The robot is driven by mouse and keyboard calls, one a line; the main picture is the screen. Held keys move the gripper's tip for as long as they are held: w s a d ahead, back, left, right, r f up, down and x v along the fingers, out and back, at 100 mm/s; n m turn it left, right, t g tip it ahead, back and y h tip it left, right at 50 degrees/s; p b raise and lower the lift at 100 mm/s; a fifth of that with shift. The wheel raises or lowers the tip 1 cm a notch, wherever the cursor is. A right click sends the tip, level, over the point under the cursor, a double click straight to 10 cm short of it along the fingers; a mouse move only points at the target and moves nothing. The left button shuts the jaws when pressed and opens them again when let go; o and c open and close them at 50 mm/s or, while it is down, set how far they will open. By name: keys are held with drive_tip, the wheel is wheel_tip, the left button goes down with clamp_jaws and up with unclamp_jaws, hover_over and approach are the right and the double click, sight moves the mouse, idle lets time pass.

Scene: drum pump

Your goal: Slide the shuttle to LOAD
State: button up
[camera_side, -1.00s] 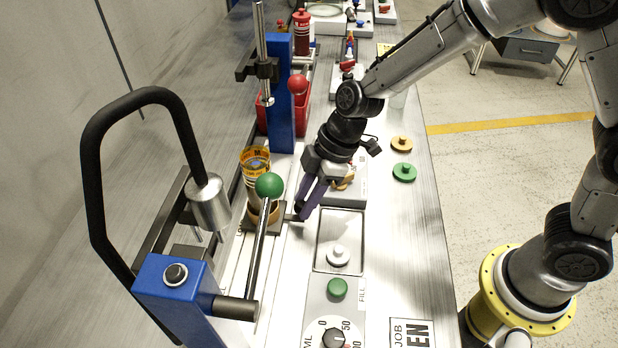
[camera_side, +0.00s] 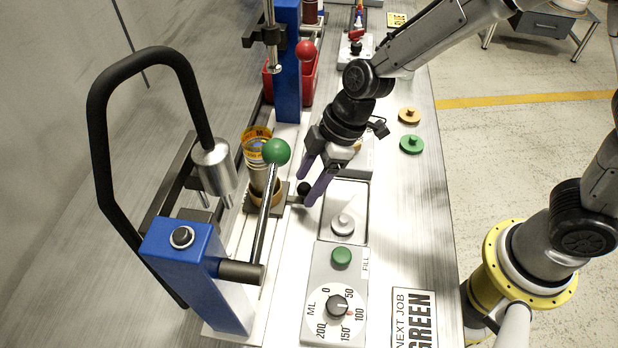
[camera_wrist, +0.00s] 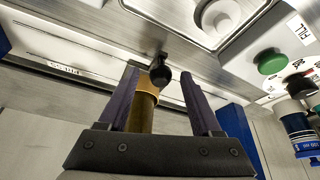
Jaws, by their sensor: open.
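The shuttle (camera_side: 285,201) is a small dark carriage in the rail, with a brass-coloured ring and a yellow-labelled can above it. A short stem ends in a black knob (camera_side: 304,189) on its right side. My gripper (camera_side: 306,190) is open, with its purple fingers spread on either side of the knob. In the wrist view my gripper (camera_wrist: 158,77) has the black knob (camera_wrist: 160,74) between its fingertips, with a gap at each side. A rail label (camera_wrist: 64,69) there is too blurred to read.
A blue press post (camera_side: 195,270) with a green-ball lever (camera_side: 276,151) and a black hoop handle (camera_side: 97,160) stands near the shuttle. A panel with a green button (camera_side: 341,257) and a dial (camera_side: 337,306) lies in front. Another blue column (camera_side: 287,80) stands behind.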

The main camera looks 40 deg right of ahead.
drive_tip(key=v, duration=1.4)
